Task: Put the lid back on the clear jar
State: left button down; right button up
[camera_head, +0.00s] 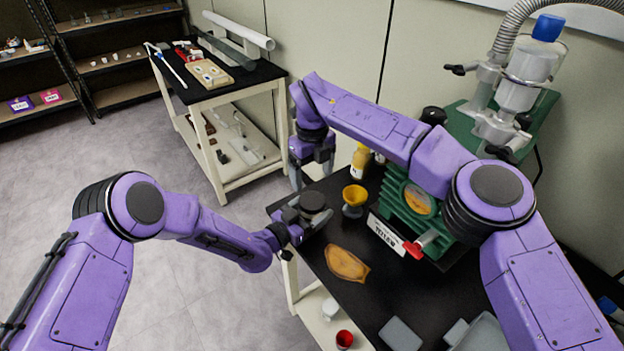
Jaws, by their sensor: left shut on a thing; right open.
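My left gripper (311,222) is low over the front left corner of the black table and shut on a dark round piece (313,201). This piece looks like a lid or a capped jar; I cannot tell which. My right gripper (311,177) points down just above and behind it, open, with nothing visible between its fingers. I cannot make out a clear jar separately; it may be hidden by the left gripper or the dark piece.
A yellow funnel-like cup (354,196) stands right of the grippers, near a yellow bottle (361,158). A green machine (400,205) with a white label plate (386,235) is further right. A tan leaf-shaped dish (347,264) lies in front. A side table (232,98) stands behind.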

aim_at(312, 200)
jog(key=shift+f, duration=0.2)
notch_tip(312, 200, down, 8)
jog(key=shift+r, duration=0.1)
dwell(0.3)
jog(key=c, duration=0.9)
jog(key=o, duration=1.2)
jog(key=shift+a, duration=0.1)
